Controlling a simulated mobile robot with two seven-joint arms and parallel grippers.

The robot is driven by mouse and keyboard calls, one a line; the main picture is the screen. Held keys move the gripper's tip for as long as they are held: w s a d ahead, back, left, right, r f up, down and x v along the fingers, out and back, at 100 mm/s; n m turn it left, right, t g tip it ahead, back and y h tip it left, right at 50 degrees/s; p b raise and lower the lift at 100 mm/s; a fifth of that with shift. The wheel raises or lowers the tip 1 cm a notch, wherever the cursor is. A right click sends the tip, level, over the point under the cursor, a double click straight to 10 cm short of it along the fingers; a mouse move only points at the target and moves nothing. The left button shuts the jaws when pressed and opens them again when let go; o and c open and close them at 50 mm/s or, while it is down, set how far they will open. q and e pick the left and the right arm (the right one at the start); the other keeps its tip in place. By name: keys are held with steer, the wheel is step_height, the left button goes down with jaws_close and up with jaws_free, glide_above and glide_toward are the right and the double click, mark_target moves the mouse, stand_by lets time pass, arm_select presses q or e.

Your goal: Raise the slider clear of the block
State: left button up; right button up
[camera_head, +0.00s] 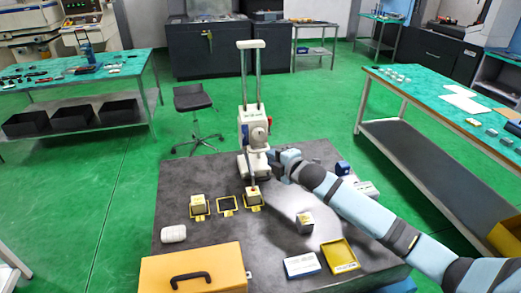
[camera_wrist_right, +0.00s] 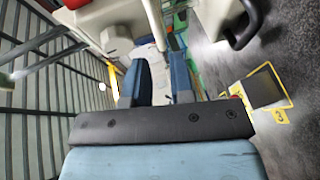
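The slider (camera_head: 253,128) is a cream housing with a round grey knob, mounted on two upright rods of a stand. A thin dark tool reaches down from the stand to a small cream block (camera_head: 253,198) with a red spot, standing in a yellow marker. Whether the tool touches the block I cannot tell. My right gripper (camera_head: 274,162) is close to the right side of the stand's lower part. In the right wrist view its two fingers (camera_wrist_right: 158,80) are apart, with cream machine parts (camera_wrist_right: 118,38) just beyond them. My left gripper is not in view.
On the dark table (camera_head: 180,235) stand another cream block (camera_head: 198,204), an empty yellow marker (camera_head: 227,205), a white roll (camera_head: 173,234) and a grey-white cube (camera_head: 305,222). A yellow case (camera_head: 195,268) and a yellow tray (camera_head: 339,256) lie in front.

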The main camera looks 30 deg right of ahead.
mark_target(262, 151)
steer(key=x, duration=0.7)
steer(key=shift+w+p, duration=0.1)
steer(key=shift+p, duration=0.2)
steer(key=shift+r, duration=0.15)
jaws_close()
